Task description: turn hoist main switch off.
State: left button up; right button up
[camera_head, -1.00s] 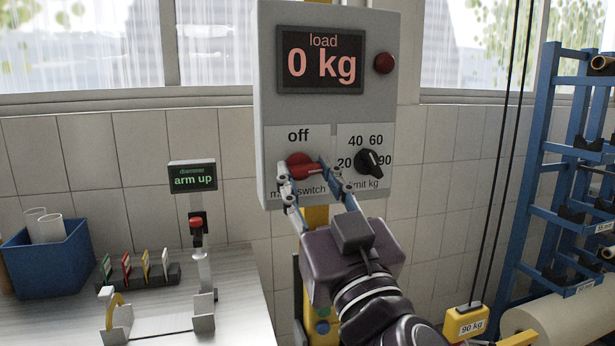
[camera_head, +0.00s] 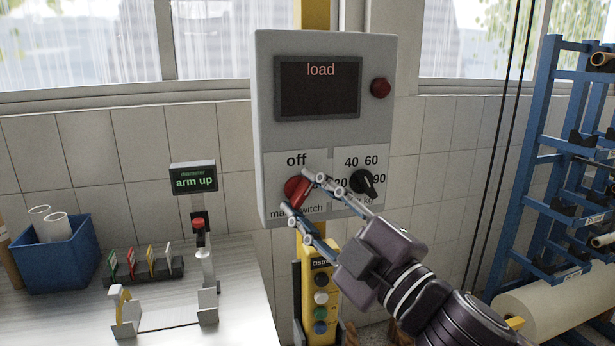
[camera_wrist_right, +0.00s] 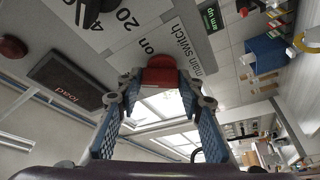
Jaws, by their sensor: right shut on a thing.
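The main switch is a red rotary knob (camera_head: 296,188) under the word "off" on the lower left of the grey hoist control box (camera_head: 264,130). My right gripper (camera_head: 299,193) is shut on this knob, one finger above right and one below left, and partly covers its handle and label. In the right wrist view the red knob (camera_wrist_right: 160,75) sits between the two fingertips, with "on" and "main switch" printed beside it. The load display (camera_head: 318,92) is dark apart from the word "load". My left gripper is in neither view.
A black limit knob (camera_head: 361,182) is close to the right of my fingers. A red lamp or button (camera_head: 380,88) is above. A yellow pendant (camera_head: 320,290) hangs below the box. A table (camera_head: 245,300) stands left, a blue rack (camera_head: 530,170) right.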

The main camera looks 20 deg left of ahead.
jog(key=n+p, duration=0.1)
jog(key=p, duration=0.1)
jog(key=n+g+p, duration=0.1)
jog(key=n+p, duration=0.3)
jog(key=shift+r+g+h, duration=0.35)
jog(key=shift+g+h, duration=0.05)
jog(key=shift+f+n+g+p, duration=0.2)
jog(key=shift+n+g+p, duration=0.1)
jog(key=shift+n+p, duration=0.75)
jog(key=o, duration=1.2)
jog(key=shift+c, duration=0.2)
jog(key=shift+s+d, duration=0.1)
jog(key=v, duration=1.1)
jog(key=shift+s+d, duration=0.2)
jog(key=shift+s, duration=0.1)
jog(key=shift+r, duration=0.1)
